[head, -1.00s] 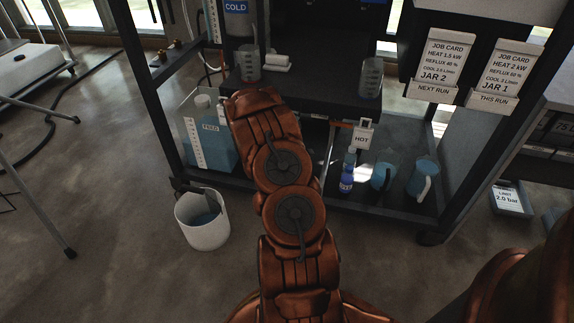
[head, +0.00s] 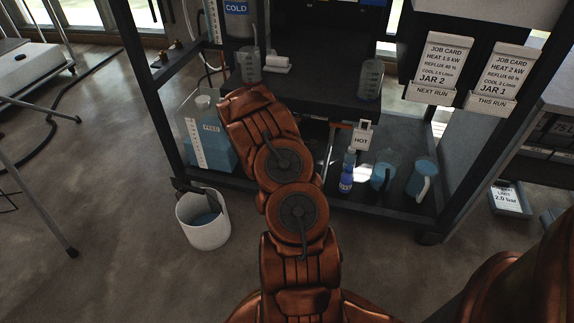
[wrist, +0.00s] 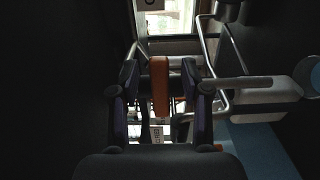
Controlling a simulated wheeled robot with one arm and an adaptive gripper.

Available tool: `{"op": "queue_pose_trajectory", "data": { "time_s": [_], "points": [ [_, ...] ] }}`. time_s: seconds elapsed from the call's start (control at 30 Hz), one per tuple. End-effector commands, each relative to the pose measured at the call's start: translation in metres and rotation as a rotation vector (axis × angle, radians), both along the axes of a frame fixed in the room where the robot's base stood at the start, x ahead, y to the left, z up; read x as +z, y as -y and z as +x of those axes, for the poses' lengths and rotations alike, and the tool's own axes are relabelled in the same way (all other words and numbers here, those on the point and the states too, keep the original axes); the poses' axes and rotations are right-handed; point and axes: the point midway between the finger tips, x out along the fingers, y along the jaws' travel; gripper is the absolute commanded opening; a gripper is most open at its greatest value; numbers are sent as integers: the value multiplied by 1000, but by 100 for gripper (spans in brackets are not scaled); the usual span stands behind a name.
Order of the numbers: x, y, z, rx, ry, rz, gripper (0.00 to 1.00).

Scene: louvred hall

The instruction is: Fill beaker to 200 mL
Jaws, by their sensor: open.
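A clear beaker with graduation marks (head: 249,68) stands on the dark shelf of the rig, left of centre in the head view. Any liquid level in it is too small to read. A second marked clear beaker (head: 371,78) stands at the shelf's right end. My gripper (wrist: 160,100) shows only in the wrist view; my own arm hides it in the head view. Its two fingers are apart. An upright orange bar (wrist: 160,82) shows in the gap between them, and I cannot tell whether it touches either finger.
A feed tank with blue liquid (head: 219,148) stands on the lower shelf. A white bucket (head: 204,232) stands on the floor. A blue bottle (head: 346,178) and two jugs of blue liquid (head: 384,168) (head: 424,180) stand lower right. Metal tubing (wrist: 208,45) and a white cylinder (wrist: 265,90) lie right of my fingers.

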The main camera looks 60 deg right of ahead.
Motion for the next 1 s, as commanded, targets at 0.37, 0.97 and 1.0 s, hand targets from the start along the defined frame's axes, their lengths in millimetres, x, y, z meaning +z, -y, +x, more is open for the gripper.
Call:
{"op": "queue_pose_trajectory", "data": {
  "time_s": [0.37,0.97,1.0],
  "points": [
    [0,-33,-11,2,-2,2,47],
    [0,-65,-24,1,0,0,47],
    [0,-65,-24,1,0,1,47]
  ]
}}
